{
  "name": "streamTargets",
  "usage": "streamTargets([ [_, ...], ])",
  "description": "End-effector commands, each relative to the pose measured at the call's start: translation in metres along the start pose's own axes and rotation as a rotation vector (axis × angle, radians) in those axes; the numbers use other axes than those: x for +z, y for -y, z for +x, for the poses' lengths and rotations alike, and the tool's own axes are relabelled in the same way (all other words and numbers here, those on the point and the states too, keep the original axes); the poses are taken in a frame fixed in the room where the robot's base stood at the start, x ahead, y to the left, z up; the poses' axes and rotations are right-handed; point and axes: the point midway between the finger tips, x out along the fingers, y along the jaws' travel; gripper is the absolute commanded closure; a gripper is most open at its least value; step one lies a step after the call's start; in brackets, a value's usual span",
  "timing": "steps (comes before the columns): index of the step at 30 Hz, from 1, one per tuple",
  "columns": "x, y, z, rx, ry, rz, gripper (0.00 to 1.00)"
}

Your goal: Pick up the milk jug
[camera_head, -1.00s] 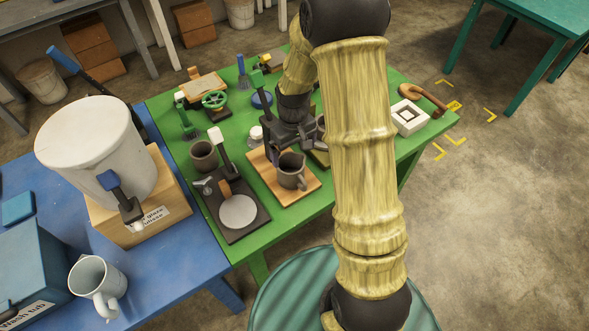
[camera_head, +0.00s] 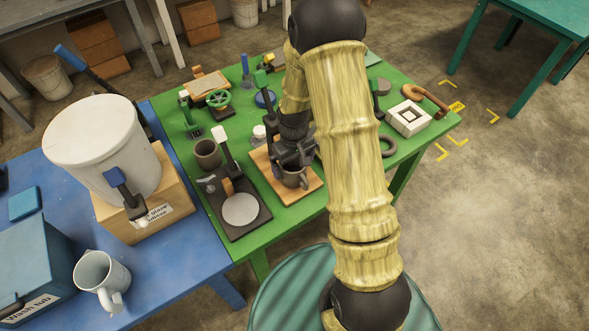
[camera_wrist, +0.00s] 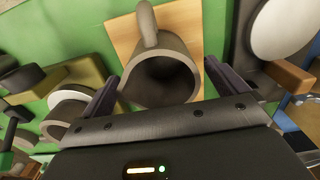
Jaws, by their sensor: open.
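A grey-brown jug (camera_head: 296,180) with a handle stands on a wooden board (camera_head: 270,172) on the green table. In the wrist view the jug (camera_wrist: 160,78) shows its open mouth, with its handle pointing to the top. My gripper (camera_head: 290,160) is low over this jug and hides part of it. In the wrist view my gripper (camera_wrist: 163,88) is open, one finger on each side of the jug; I cannot tell whether they touch it. A second, pale jug (camera_head: 102,278) stands on the blue table at the lower left.
Left of the board is a dark stand with a round pale plate (camera_head: 240,209). A brown cup (camera_head: 207,154) is behind it. A white square block (camera_head: 408,118) and a dark ring (camera_head: 387,146) lie to the right.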

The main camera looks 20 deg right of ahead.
Motion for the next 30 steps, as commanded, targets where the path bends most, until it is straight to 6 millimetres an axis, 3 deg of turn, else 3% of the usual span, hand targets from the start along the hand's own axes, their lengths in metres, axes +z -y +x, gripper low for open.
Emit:
streamTargets([
  [12,-0.0008,0.0026,-0.0003,0.0,0.0,-0.005,0.04],
  [21,-0.001,0.0024,-0.0006,0.0,0.0,-0.005,0.62],
  [30,-0.0015,0.0035,-0.0046,0.0,-0.001,-0.007,0.62],
])
